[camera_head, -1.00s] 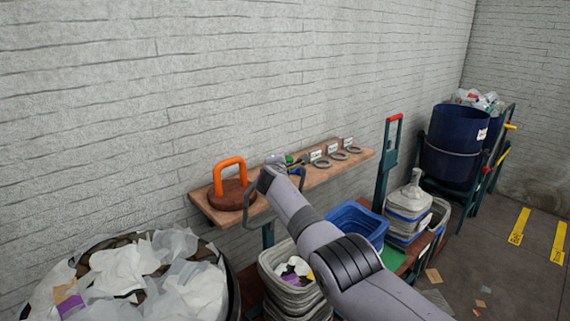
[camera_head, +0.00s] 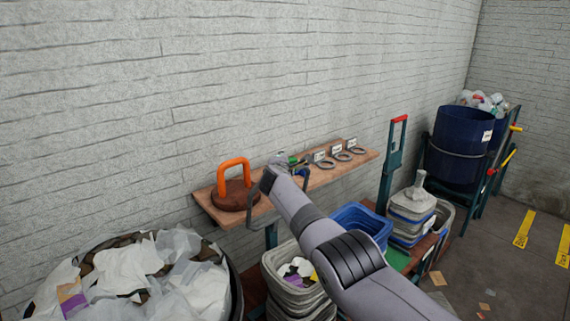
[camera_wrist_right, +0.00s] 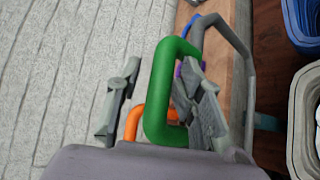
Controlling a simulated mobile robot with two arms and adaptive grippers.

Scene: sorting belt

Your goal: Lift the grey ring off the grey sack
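A light grey sack-like shape with a narrow upright neck (camera_head: 415,199) stands on the stacked tubs right of the shelf. I cannot make out a ring around its neck. Several flat grey rings, including the nearest (camera_head: 326,164), lie on the wooden shelf (camera_head: 225,217) by small white labels. My right arm reaches over the shelf; its gripper is hard to make out in the head view. In the right wrist view my right gripper (camera_wrist_right: 161,68) has its fingers apart, with a green handle (camera_wrist_right: 160,90) between or just beyond them. My left gripper is out of view.
A brown disc with an orange handle (camera_head: 234,168) sits at the shelf's left. A grey loop handle (camera_wrist_right: 222,38) is close to the right finger. Below are a blue tub (camera_head: 362,219), stacked tubs and an open bag of paper (camera_head: 125,272). Blue barrels stand at the right.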

